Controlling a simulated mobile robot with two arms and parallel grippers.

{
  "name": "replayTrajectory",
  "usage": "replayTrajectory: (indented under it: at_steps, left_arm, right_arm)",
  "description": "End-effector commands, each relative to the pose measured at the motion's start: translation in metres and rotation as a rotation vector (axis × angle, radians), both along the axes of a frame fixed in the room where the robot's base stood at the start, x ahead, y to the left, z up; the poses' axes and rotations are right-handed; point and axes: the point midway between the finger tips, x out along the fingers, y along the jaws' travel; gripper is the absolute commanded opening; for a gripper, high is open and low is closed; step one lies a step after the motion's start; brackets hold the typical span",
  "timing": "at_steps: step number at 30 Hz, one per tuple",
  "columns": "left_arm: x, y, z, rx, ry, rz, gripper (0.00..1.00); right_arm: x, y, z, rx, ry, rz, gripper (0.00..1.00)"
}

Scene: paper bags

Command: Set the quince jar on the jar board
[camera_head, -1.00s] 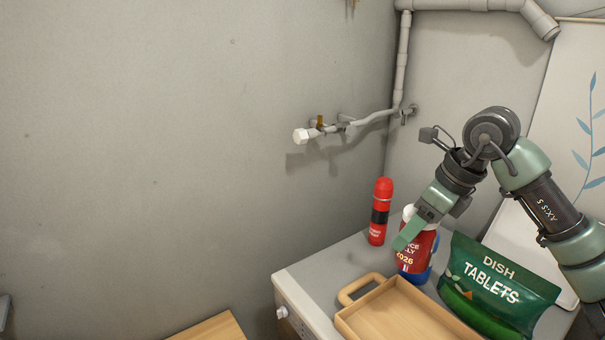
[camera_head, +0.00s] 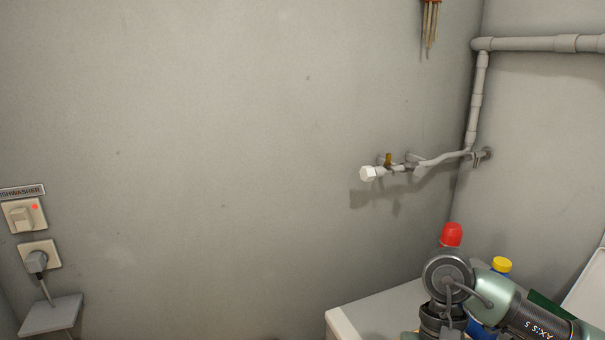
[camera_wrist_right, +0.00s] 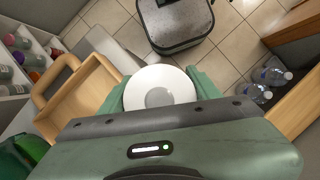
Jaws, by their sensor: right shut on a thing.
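The quince jar shows from above in the right wrist view as a round white lid (camera_wrist_right: 160,88); its body and label are hidden there. My right gripper (camera_wrist_right: 161,96) is shut on it, with a green finger on each side. Tiled floor shows beyond the jar. In the head view my right arm's dark joint is at the bottom right, and the gripper and jar are out of sight. My left gripper is in neither current view. I cannot make out a jar board for certain.
A wooden tray (camera_wrist_right: 85,98) with a handle is left of the jar. A red bottle (camera_head: 451,235) and a yellow-capped blue bottle (camera_head: 501,265) stand by my arm on the pale counter (camera_head: 375,312). A grey bin (camera_wrist_right: 176,25) and clear bottles (camera_wrist_right: 268,80) are on the floor.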

Motion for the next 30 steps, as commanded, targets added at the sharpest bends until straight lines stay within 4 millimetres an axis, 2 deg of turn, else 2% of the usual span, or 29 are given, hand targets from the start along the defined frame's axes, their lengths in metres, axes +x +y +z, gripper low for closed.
replayTrajectory:
  at_steps: [3,7,30]
  left_arm:
    - [0.000,0.000,0.000,0.000,0.000,0.000,0.84]
    - [0.000,0.000,0.000,0.000,0.000,0.000,0.84]
    - [0.000,0.000,0.000,0.000,0.000,0.000,0.84]
  right_arm:
    - [-0.011,0.004,-0.005,-0.001,-0.004,0.147,0.00]
    - [-0.015,0.004,-0.006,-0.002,-0.006,0.205,0.00]
    - [-0.015,0.004,-0.007,0.001,-0.004,0.200,0.00]
